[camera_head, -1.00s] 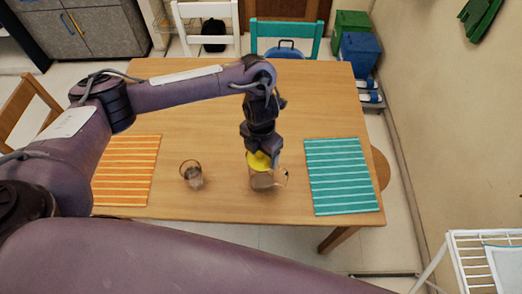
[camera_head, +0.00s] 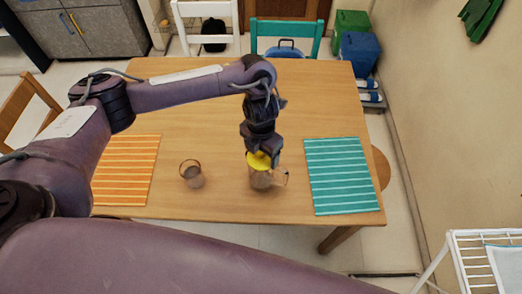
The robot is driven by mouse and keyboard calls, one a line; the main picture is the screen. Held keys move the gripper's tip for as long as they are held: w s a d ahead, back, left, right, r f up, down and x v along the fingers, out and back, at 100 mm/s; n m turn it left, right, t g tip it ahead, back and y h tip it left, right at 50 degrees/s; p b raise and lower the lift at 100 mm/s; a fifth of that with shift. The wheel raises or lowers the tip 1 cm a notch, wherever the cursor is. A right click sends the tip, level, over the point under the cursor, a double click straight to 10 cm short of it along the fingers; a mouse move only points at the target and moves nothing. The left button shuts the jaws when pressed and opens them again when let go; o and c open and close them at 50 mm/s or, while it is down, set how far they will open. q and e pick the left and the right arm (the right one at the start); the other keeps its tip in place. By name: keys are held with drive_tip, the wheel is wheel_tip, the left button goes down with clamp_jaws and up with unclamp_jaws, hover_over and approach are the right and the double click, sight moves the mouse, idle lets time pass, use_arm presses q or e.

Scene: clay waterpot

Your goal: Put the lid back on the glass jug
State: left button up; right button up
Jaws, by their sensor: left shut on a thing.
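The glass jug (camera_head: 262,183) stands on the wooden table between the two placemats, its handle to the right. The yellow lid (camera_head: 257,161) is at the top of the jug, in the grip of my left gripper (camera_head: 262,152), which reaches down from above. The lid overlaps the jug's rim in the picture. I cannot tell whether it rests on the rim or hangs just above it. The gripper's fingertips are small and partly hidden. My right gripper is not in view.
A small container with a hoop handle (camera_head: 193,174) stands left of the jug. An orange striped placemat (camera_head: 125,170) lies at the left and a teal striped one (camera_head: 343,176) at the right. The table (camera_head: 330,100) is clear behind them. Chairs stand around it.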

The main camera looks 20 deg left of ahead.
use_arm(q)
drive_tip(key=o, duration=1.1)
drive_tip(key=shift+r, duration=0.1)
drive_tip(key=shift+r+p, duration=3.3)
drive_tip(key=shift+r, duration=0.15)
clamp_jaws()
